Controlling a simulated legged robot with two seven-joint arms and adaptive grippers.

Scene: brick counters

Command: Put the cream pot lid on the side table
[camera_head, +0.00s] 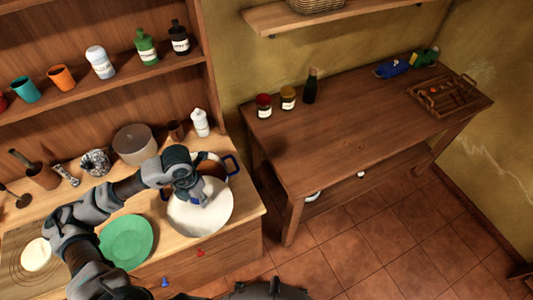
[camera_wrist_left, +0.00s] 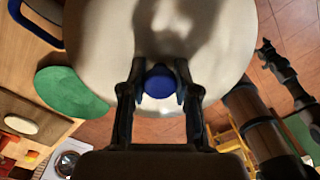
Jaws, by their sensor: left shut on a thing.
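The cream pot lid (camera_head: 208,222) is in my left gripper (camera_head: 192,190), over the front of the counter. In the left wrist view, the fingers of my left gripper (camera_wrist_left: 160,88) are shut on the lid's blue knob (camera_wrist_left: 160,76), and the lid's cream face (camera_wrist_left: 105,45) fills the upper middle. The lid sits forward of the pot (camera_head: 232,165), which has blue handles and a partly visible brown inside. Whether the lid touches the pot is unclear. The wooden side table (camera_head: 350,135) stands to the right, apart from the lid. My right gripper is not in view.
A green plate (camera_head: 127,241) lies left of the lid on the counter. Jars (camera_head: 264,106), a dark bottle (camera_head: 310,86) and a wooden tray (camera_head: 468,110) stand toward the table's back and right. The table's middle and front are clear. A floor gap separates counter and table.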

